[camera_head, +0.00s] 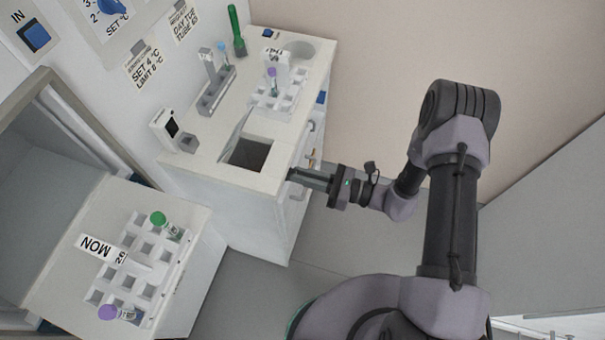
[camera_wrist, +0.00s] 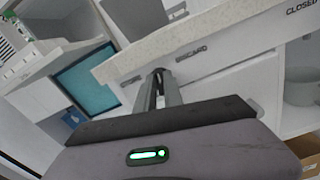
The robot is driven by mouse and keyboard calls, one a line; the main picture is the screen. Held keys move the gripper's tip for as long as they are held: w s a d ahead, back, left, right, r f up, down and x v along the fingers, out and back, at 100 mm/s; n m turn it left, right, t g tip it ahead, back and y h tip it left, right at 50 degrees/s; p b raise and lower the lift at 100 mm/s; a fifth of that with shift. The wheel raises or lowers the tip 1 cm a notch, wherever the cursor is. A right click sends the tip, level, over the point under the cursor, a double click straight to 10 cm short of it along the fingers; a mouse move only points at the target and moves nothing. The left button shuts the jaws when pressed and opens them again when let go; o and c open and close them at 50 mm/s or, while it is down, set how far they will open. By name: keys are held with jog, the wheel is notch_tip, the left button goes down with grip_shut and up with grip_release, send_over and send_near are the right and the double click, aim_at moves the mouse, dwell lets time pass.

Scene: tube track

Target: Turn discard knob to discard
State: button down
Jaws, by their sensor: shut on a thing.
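My gripper (camera_head: 292,174) reaches from the right to the front face of the white counter, just below its top edge and beside the dark square opening (camera_head: 249,153). In the wrist view the two fingers (camera_wrist: 159,76) are close together at the counter front, just left of the DISCARD label (camera_wrist: 191,52). They are shut on the discard knob, which is mostly hidden between the fingertips. Its exact turn angle cannot be told. A CLOSED label (camera_wrist: 302,8) shows further right.
A lower left surface bears a rack marked MON (camera_head: 127,267) with green-capped and purple-capped tubes. Open floor lies below my arm.

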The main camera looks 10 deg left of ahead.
jog(key=m, duration=0.5)
jog(key=shift+w+f+p, duration=0.1)
jog(key=shift+p, duration=0.25)
jog(key=shift+m, duration=0.3)
jog(key=c, duration=1.5)
grip_release()
jog(key=shift+o, duration=0.2)
jog(key=s+d+p, duration=0.1)
jog(key=d+p, duration=0.1)
jog(key=d, duration=1.5)
jog(key=shift+s+d+p, duration=0.15)
jog(key=shift+d+p, duration=0.05)
jog(key=shift+p, duration=0.15)
